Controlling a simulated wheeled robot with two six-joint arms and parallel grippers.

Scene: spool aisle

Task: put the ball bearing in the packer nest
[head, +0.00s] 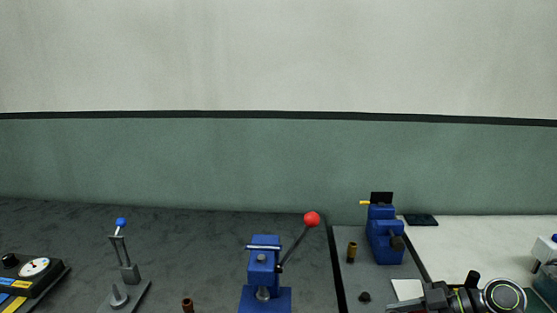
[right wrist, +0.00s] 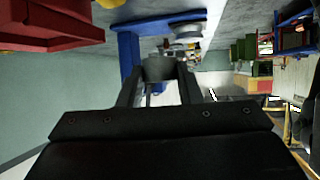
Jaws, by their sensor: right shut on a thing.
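My right gripper (head: 398,307) comes in low from the right in the head view, its fingers pointing left near the bottom edge. In the right wrist view, my right gripper (right wrist: 160,80) is shut on a grey rounded piece, taken as the ball bearing (right wrist: 160,68), between the fingertips. The bearing cannot be made out in the head view. No part is clearly recognisable as the packer nest. A fixture with a grey cone and a blue-knobbed lever (head: 118,297) stands at the lower left. My left gripper is not in view.
A blue press (head: 263,272) with a red-ball lever stands mid-bench. A blue machine (head: 383,240) stands behind my right gripper, with a brass cylinder (head: 351,252) beside it. A gauge box (head: 33,268) is far left.

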